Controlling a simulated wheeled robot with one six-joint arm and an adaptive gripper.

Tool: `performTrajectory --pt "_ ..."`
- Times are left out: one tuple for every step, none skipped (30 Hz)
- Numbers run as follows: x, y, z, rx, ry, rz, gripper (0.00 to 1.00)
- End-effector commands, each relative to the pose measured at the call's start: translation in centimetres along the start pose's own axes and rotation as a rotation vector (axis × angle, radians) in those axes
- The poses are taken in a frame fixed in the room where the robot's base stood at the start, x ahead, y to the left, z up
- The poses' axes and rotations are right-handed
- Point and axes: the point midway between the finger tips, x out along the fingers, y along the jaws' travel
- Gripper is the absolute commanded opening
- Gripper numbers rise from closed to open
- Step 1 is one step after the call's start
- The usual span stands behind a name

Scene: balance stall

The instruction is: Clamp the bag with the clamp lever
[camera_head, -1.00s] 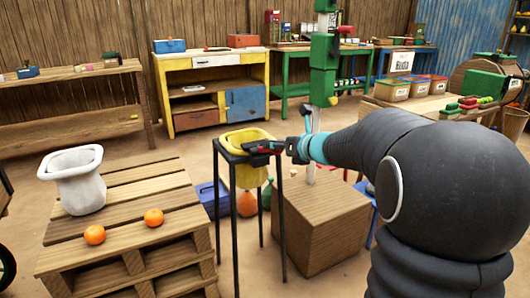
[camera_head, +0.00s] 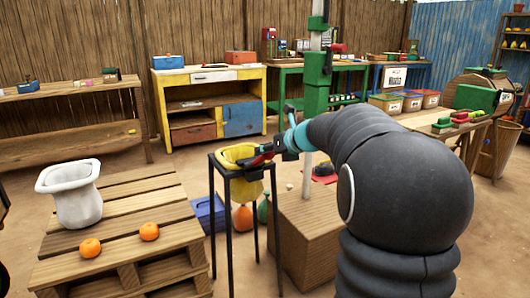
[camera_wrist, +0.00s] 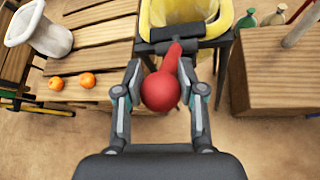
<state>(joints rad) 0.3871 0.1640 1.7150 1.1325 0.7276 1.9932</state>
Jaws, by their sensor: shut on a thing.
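A yellow bag (camera_head: 236,154) hangs open in a black four-legged stand (camera_head: 213,210). Its yellow rim (camera_wrist: 228,22) also shows at the top of the wrist view. A dark clamp bar (camera_wrist: 150,48) lies along the stand's near edge, in front of the bag. The red clamp lever (camera_wrist: 160,92) with a round knob runs from this bar toward me. My gripper (camera_wrist: 161,75) is shut on the lever, one finger at each side of the knob. In the head view my gripper (camera_head: 264,156) partly hides the lever and the stand's corner.
A wooden pallet (camera_head: 130,215) with a white sack (camera_head: 78,205) and two oranges (camera_head: 149,232) stands left of the stand. Open floor lies in front.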

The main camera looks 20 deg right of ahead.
Motion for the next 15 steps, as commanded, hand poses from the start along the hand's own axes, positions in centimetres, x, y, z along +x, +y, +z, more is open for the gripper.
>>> performTrajectory --pt "0.13 0.09 -0.28 0.000 0.006 0.004 0.00" --pt "0.14 0.09 -0.28 0.000 0.006 0.004 0.00" --pt "0.15 0.10 -0.29 0.000 0.006 0.004 0.00" --pt "0.16 0.10 -0.29 0.000 0.006 0.004 0.00" --pt "0.16 0.11 -0.29 0.000 0.006 0.004 0.42" --pt "0.16 0.12 -0.29 0.000 0.006 0.004 0.52" --pt "0.16 0.11 -0.27 0.000 0.005 0.004 0.59" --pt "0.15 0.11 -0.25 0.000 0.005 0.004 0.65" --pt "0.14 0.09 -0.22 0.000 0.004 0.003 0.65" --pt "0.13 0.08 -0.21 0.000 0.004 0.003 0.65" --pt "0.12 0.07 -0.19 0.000 0.003 0.003 0.65" --pt "0.10 0.06 -0.17 0.000 0.003 0.002 0.65" --pt "0.10 0.06 -0.15 0.000 0.002 0.002 0.65" --pt "0.09 0.05 -0.14 0.000 0.002 0.002 0.65" --pt "0.08 0.05 -0.13 0.000 0.002 0.002 0.65"
